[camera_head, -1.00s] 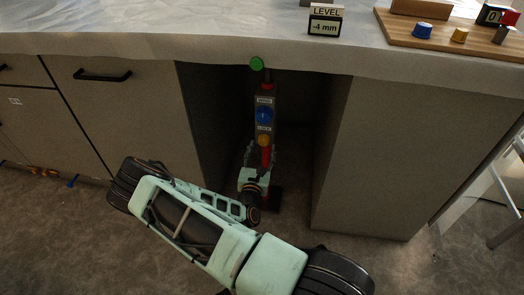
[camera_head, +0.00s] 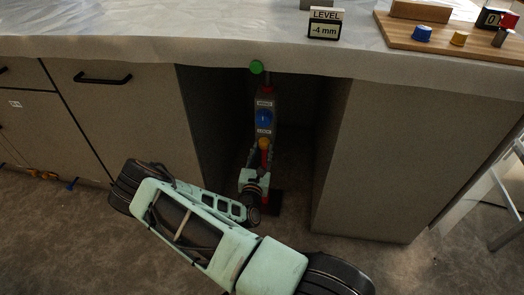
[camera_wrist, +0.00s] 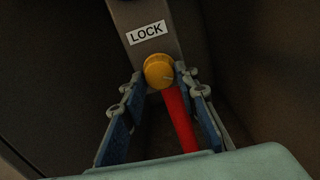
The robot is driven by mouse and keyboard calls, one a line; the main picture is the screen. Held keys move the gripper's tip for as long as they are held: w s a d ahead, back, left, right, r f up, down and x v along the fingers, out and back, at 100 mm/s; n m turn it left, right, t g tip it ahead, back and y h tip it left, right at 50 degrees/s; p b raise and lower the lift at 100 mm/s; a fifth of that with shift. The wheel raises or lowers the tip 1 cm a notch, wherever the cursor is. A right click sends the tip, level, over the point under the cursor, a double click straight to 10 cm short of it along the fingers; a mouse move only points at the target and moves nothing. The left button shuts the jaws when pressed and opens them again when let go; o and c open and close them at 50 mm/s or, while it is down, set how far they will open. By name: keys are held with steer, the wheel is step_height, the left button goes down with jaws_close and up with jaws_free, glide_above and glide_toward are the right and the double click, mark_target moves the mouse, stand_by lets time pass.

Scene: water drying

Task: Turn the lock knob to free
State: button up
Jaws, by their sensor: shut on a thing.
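The lock knob (camera_wrist: 158,70) is a round yellow-orange knob on a grey post, below a white LOCK label (camera_wrist: 146,32). In the head view the knob (camera_head: 264,143) is low on the post under the counter. My gripper (camera_wrist: 159,78) has one finger on each side of the knob and is shut on it. In the head view my gripper (camera_head: 263,151) reaches the knob from below, and the fingers partly hide it. A pointer mark on the knob is too small to read surely.
A blue knob (camera_head: 264,117) sits above the lock knob, and a green disc (camera_head: 257,67) is at the top of the post. A red bar (camera_wrist: 181,122) runs below the knob. Cabinet walls (camera_head: 331,150) stand close on both sides. A level display (camera_head: 324,23) on the counter reads -4 mm.

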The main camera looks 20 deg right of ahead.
steer(key=n+p, duration=0.2)
steer(key=shift+r+n+p, duration=0.2)
steer(key=shift+n+p, duration=0.2)
steer(key=n+p, duration=0.1)
steer(key=n, duration=0.1)
steer(key=shift+n+p, duration=0.3)
steer(key=shift+p, duration=0.1)
steer(key=n+p, duration=0.2)
steer(key=n, duration=0.4)
steer(key=shift+s+f, duration=0.1)
steer(key=n+p, duration=0.1)
steer(key=n, duration=0.5)
steer(key=shift+d+n, duration=0.1)
steer(key=shift+n, duration=0.3)
steer(key=n, duration=0.5)
steer(key=shift+n, duration=0.4)
steer(key=o, duration=1.1)
